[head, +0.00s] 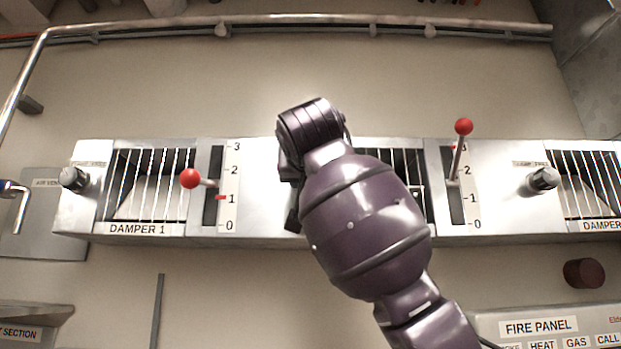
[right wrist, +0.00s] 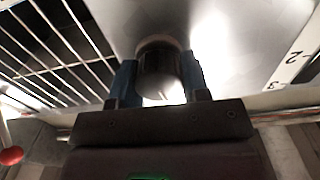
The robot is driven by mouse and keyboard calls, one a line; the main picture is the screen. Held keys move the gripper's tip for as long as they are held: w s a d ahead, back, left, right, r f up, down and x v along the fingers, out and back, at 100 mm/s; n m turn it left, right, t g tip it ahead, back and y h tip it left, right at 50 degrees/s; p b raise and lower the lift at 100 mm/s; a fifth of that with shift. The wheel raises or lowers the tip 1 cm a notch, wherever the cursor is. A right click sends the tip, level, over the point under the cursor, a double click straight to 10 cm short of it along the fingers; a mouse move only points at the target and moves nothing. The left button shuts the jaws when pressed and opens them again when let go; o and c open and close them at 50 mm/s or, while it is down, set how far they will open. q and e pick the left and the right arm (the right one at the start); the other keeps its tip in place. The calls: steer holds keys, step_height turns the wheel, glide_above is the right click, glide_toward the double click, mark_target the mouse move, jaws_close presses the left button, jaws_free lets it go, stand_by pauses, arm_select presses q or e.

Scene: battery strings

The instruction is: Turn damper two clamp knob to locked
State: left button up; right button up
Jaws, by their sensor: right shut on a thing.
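The damper two clamp knob (right wrist: 158,72) is a dark round knob on the steel panel, with a small pale mark at its lower edge in the right wrist view. My right gripper (right wrist: 158,88) is shut on it, with a blue finger on each side. In the head view my right arm hides the knob, its label and most of the damper two grille (head: 401,160). The knob's lock markings are not visible. My left gripper is not in view.
The damper two lever with red ball (head: 463,127) stands up to the right of my arm. The damper one lever (head: 190,178) is to the left. Other clamp knobs sit at the left (head: 75,178) and right (head: 543,179). A pipe rail (head: 300,18) runs above; a fire panel (head: 538,326) is lower right.

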steer(key=n, duration=0.7)
steer(key=shift+a+f, duration=0.15)
stand_by(0.4)
steer(key=o, duration=0.9)
steer(key=shift+s, duration=0.1)
steer(key=s+b, duration=0.3)
steer(key=s, duration=0.7)
steer(key=shift+s, duration=0.35)
